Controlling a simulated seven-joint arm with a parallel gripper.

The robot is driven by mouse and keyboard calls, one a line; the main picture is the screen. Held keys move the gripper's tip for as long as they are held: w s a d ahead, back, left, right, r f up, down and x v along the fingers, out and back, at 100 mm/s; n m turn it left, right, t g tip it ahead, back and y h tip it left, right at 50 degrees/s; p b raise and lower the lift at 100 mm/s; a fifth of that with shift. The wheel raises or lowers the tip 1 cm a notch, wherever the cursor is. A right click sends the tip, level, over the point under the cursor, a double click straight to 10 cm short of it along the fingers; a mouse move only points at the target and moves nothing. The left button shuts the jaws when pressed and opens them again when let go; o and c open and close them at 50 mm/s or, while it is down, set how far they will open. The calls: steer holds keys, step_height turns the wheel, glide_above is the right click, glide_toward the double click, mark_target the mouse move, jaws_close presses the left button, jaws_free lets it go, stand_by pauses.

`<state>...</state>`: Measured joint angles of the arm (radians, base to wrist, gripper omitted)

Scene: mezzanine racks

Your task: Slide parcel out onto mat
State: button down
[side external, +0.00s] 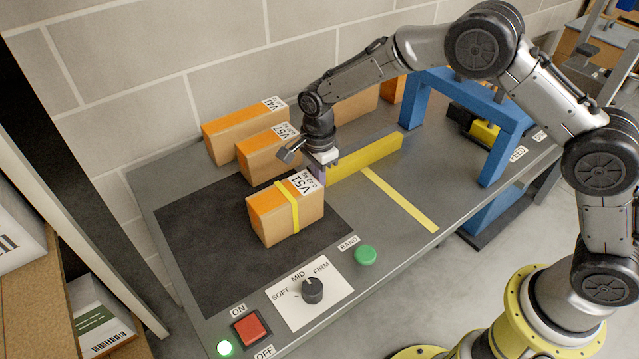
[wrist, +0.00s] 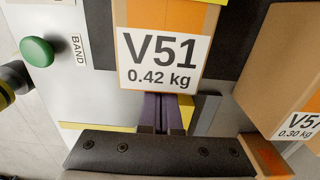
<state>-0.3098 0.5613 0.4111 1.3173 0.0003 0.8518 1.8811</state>
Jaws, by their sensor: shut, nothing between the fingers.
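The parcel V51 (side external: 270,227), an orange-topped cardboard box with a yellow band around it, sits upright on the black mat (side external: 200,235), near the mat's right edge. Its white label faces up and fills the upper middle of the wrist view (wrist: 163,60). My gripper (side external: 318,174) is at the parcel's right end, on the label side. In the wrist view its purple fingers (wrist: 162,112) are together and empty, right by the label end of the box. I cannot tell whether the fingertips touch the box.
Parcels V57 (side external: 257,155) and V41 (side external: 235,133) stand behind, towards the wall. A yellow rail (side external: 365,157) runs right to a blue arch (side external: 470,92). The green BAND button (side external: 365,255), a dial (side external: 312,290) and a red switch (side external: 250,328) line the front. The mat's left part is clear.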

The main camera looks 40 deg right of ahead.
steer(key=d, duration=0.4)
steer(key=s+d+r+t, duration=0.1)
steer(key=s+d+r, duration=0.1)
steer(key=r, duration=0.7)
steer(key=s+d+r+t, duration=0.1)
steer(key=s+d+r, duration=0.15)
steer(key=r, duration=0.65)
steer(key=s+d+r+t, duration=0.1)
steer(key=s+d+r, duration=0.15)
steer(key=r, duration=0.65)
steer(key=s+d+r+n+t, duration=0.15)
steer(key=s+n, duration=0.25)
steer(key=s, duration=0.5)
steer(key=s+d+r+n+t, duration=0.1)
steer(key=s+d+n, duration=0.15)
steer(key=s, duration=0.65)
steer(key=s+f+n, duration=0.6)
steer(key=f+n, duration=0.1)
steer(key=n, duration=0.4)
steer(key=shift+s+d, duration=0.2)
steer(key=shift+s, duration=0.15)
